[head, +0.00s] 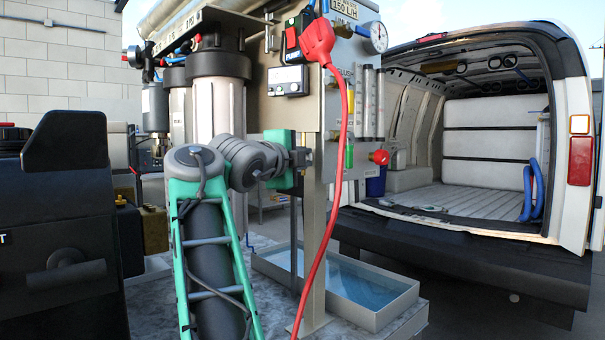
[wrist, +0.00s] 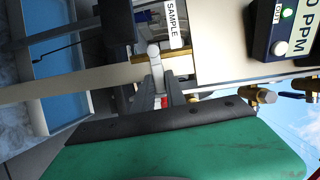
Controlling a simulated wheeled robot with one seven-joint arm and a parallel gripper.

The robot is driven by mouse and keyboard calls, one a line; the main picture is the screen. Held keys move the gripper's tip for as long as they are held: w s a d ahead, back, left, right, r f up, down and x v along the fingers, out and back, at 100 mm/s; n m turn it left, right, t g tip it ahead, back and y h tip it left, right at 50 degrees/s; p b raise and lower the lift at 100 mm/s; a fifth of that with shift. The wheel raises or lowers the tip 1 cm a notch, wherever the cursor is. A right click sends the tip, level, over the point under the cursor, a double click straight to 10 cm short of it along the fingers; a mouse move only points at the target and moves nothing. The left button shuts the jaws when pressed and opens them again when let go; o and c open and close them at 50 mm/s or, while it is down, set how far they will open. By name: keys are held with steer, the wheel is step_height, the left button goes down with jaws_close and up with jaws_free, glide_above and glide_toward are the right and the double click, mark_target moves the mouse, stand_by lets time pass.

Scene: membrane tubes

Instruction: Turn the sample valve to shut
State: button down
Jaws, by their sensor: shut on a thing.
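The sample valve (wrist: 153,50) shows in the wrist view as a pale grey stem on a brass pipe, beside the white SAMPLE label (wrist: 173,22). My gripper (wrist: 158,78) is shut at the valve, with its two grey fingers closed on the handle. A small red patch shows between the fingers; the rest of the handle is hidden by them. In the head view my gripper (head: 300,157) is at the panel's front post, and it hides most of the valve. I cannot tell the handle's exact angle.
A grey tray (head: 390,318) of water stands below the panel. A red plug (head: 318,40) with a hanging red cable passes close to the right of my gripper. Flow tubes (head: 368,105) and a red knob (head: 379,157) are further right. A van (head: 470,260) stands behind.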

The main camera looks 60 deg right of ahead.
steer(key=shift+f+m+b, duration=0.2)
steer(key=shift+m+b, duration=0.2)
steer(key=shift+b, duration=0.05)
steer(key=c, duration=1.4)
jaws_free()
steer(key=shift+o, duration=0.2)
steer(key=s+a, duration=0.1)
steer(key=a, duration=0.6)
steer(key=shift+s+a, duration=0.15)
steer(key=shift+a, duration=0.2)
